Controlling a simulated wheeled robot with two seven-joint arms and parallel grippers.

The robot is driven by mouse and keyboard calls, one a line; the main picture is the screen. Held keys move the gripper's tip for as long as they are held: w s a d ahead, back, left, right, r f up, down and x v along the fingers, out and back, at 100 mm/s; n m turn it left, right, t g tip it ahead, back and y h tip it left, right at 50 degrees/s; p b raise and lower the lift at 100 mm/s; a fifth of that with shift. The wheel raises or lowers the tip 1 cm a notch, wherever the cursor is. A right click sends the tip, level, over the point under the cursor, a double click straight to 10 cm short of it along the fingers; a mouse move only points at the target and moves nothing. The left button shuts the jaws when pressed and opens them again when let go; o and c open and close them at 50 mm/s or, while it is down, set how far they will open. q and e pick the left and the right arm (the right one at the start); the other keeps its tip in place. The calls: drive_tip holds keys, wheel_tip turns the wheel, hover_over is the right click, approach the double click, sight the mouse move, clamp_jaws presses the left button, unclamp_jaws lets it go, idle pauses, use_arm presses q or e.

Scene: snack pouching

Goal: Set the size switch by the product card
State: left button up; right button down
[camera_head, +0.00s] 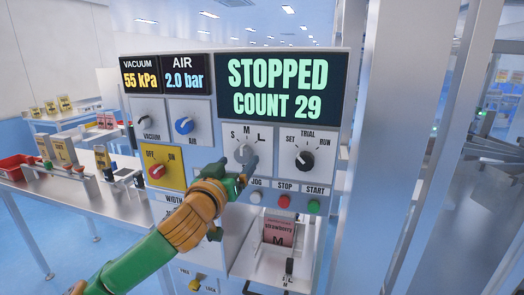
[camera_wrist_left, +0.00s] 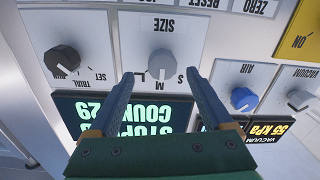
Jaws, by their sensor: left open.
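The size switch (camera_head: 245,156) is a grey knob on the upright panel, with S, M and L printed above it. It also shows in the left wrist view (camera_wrist_left: 162,62), upside down; I cannot tell its setting for certain. A pink card (camera_head: 278,232) reading "strawberry" and "M" stands below the panel buttons. My left gripper (camera_head: 237,178) is just in front of and below the switch in the head view. In the left wrist view its open fingers (camera_wrist_left: 159,76) point toward the switch, one on each side, with no clear contact. My right gripper is not in view.
The display (camera_head: 277,88) reads STOPPED, COUNT 29. The mode knob (camera_head: 304,160) is right of the switch, the blue air knob (camera_head: 184,125) left. Jog, stop (camera_head: 284,201) and start buttons sit just below. A yellow off/on switch plate (camera_head: 162,164) is at left.

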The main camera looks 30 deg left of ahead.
sight(241, 156)
use_arm(q)
drive_tip(key=w+a, duration=0.1)
drive_tip(key=w+a+p, duration=0.1)
drive_tip(key=w, duration=0.1)
drive_tip(key=shift+w, duration=0.25)
drive_tip(key=shift+w+d, duration=0.2)
drive_tip(key=shift+d, duration=0.25)
drive_tip(key=shift+c, duration=0.2)
drive_tip(key=shift+s+a, duration=0.1)
drive_tip(key=shift+a, duration=0.1)
drive_tip(key=c, duration=0.7)
clamp_jaws()
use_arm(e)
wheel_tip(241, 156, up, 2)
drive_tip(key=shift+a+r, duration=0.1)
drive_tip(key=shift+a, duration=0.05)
